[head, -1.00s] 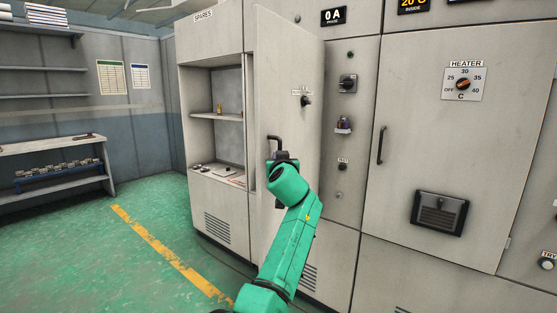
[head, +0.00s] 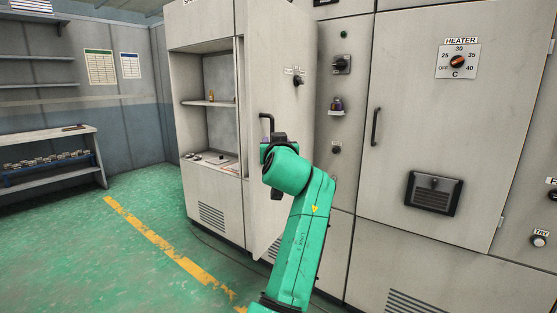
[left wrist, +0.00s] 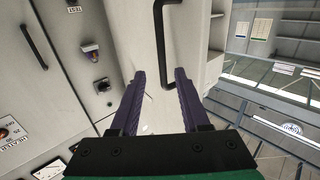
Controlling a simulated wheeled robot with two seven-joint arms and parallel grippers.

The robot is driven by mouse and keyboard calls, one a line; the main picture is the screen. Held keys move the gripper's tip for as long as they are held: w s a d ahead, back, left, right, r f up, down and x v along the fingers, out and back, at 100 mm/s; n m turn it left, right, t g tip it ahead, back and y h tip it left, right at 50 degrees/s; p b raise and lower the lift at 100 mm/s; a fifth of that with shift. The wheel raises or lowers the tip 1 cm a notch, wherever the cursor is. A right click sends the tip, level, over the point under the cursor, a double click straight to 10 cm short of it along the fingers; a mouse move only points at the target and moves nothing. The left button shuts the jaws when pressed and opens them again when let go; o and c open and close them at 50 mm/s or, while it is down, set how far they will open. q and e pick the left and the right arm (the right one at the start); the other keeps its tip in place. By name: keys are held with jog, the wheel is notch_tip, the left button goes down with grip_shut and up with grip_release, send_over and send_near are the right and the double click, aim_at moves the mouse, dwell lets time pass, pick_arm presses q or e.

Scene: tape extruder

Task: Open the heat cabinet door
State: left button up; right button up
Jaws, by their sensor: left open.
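The heater panel (head: 430,130) has a HEATER dial (head: 458,61), a black bar handle (head: 376,127) on its left side and a dark vent; it looks shut. Left of it a tall grey door (head: 275,60) stands ajar, swung outward, with a small knob and a black bar handle (head: 267,122). My left gripper (head: 272,141) is by that door's handle. In the left wrist view the left gripper (left wrist: 160,72) is open, with two purple fingers. The door handle (left wrist: 164,45) lies just ahead, between the finger lines; I cannot tell whether they touch. My right gripper is not in view.
A narrow switch column (head: 337,130) stands between the ajar door and the heater panel. Open spares shelves (head: 212,103) are left of the door. A workbench (head: 50,140) stands at the far left. Green floor (head: 110,255) with a yellow line is clear.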

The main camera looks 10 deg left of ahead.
pick_arm(q)
jog(key=b+v, duration=0.2)
jog(key=v, duration=0.5)
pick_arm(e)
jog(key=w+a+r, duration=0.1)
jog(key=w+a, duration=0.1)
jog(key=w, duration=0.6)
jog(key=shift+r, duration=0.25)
pick_arm(q)
jog(key=shift+d+f, duration=0.1)
